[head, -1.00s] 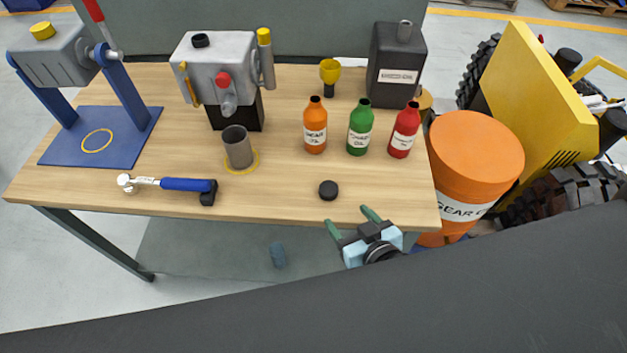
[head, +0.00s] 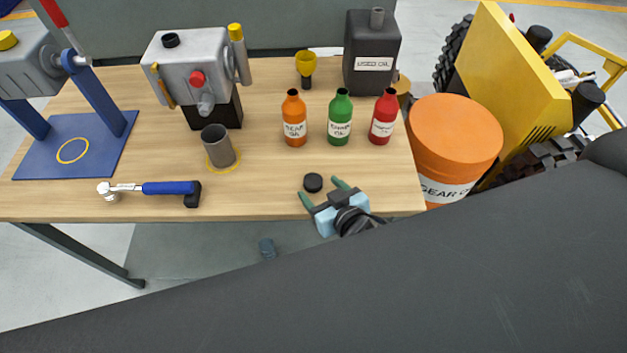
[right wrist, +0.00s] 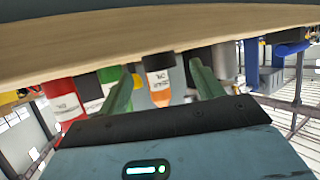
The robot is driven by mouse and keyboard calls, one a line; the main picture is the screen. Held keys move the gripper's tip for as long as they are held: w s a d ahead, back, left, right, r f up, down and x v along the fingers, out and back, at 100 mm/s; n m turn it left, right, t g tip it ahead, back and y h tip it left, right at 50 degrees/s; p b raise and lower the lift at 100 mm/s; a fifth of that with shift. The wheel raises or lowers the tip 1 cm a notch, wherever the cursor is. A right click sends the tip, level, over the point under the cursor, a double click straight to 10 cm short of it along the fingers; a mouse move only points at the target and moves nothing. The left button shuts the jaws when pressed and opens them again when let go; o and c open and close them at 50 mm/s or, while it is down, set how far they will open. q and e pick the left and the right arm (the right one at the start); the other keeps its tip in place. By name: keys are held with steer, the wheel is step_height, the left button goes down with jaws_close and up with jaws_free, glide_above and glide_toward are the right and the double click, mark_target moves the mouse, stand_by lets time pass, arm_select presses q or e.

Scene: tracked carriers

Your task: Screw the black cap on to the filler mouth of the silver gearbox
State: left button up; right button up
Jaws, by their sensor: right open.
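The black cap (head: 313,183) lies on the wooden table near its front edge. The silver gearbox (head: 193,62) stands on a black block at the back left. Its filler mouth (head: 171,40) is a dark ring on top, with no cap on it. My right gripper (head: 321,191) is open and empty at the front edge, its green fingertips to either side of the cap and just short of it. My left gripper is not in view.
Orange (head: 294,118), green (head: 340,118) and red (head: 383,118) bottles stand behind the cap. A metal cup (head: 218,146) and a blue-handled wrench (head: 160,188) are to the left. A blue stand (head: 45,160) is far left. An orange drum (head: 455,140) stands right of the table.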

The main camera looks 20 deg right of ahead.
mark_target(316, 184)
steer(key=shift+x, duration=1.5)
steer(key=c, duration=1)
steer(key=shift+c, duration=0.3)
steer(key=shift+r, duration=0.15)
